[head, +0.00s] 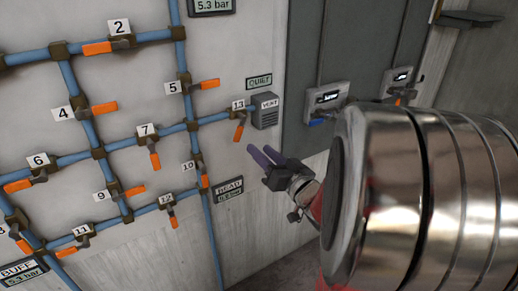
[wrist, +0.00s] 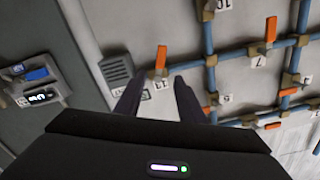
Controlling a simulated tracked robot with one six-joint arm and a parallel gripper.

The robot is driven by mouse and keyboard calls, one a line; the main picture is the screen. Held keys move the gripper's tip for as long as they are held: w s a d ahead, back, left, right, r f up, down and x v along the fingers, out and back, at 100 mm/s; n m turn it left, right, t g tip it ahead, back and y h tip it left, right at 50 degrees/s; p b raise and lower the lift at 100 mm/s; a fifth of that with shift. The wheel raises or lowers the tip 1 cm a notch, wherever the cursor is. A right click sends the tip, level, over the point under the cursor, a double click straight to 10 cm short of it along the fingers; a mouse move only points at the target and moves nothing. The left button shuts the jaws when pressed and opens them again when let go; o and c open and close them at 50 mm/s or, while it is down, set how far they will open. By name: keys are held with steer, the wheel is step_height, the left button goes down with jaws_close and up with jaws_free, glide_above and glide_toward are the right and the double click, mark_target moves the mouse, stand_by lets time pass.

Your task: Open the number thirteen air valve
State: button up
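Valve 13 (head: 238,113) sits on a horizontal blue pipe just left of the grey vent box (head: 265,110). Its orange handle (head: 238,132) hangs down, roughly across the pipe. My gripper (head: 260,150) is to the lower right of the handle, apart from it, with two dark purple fingers pointing at the wall. In the wrist view, which is upside down, the fingers (wrist: 158,84) are spread with nothing between them. There the orange handle (wrist: 161,58) stands just beyond the fingertips, near the middle of the gap, and the 13 label (wrist: 162,84) shows between them.
Valve 10 (head: 203,180) and its pipe lie to the lower left, valve 5 (head: 187,87) to the upper left. A grey cabinet with a small display box (head: 326,98) stands to the right. A READ gauge (head: 229,190) is below. My arm covers the lower right.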

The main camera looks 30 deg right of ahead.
steer(key=shift+w+a, duration=0.1)
steer(key=shift+w, duration=0.1)
steer(key=c, duration=0.5)
steer(key=shift+w+a+r+g+h, duration=0.1)
steer(key=shift+w+a+g+h, duration=0.1)
steer(key=shift+g+h, duration=0.25)
steer(key=shift+w+a+r+g+h, duration=0.1)
steer(key=shift+w+g+h, duration=0.1)
steer(key=shift+g+h, duration=0.2)
jaws_close()
steer(key=s+a+f+n+g+y, duration=0.1)
steer(key=s+a+n+g, duration=0.1)
steer(key=s+a+g, duration=0.3)
steer(key=s+a+f+n+g+y, duration=0.1)
steer(key=s+a+g, duration=0.4)
steer(key=s+a, duration=0.9)
steer(key=shift+a+f+n+g+y, duration=0.35)
steer(key=shift+a+f+n, duration=0.2)
steer(key=shift+a+n, duration=0.55)
steer(key=shift+a, duration=0.1)
steer(key=shift+a, duration=0.1)
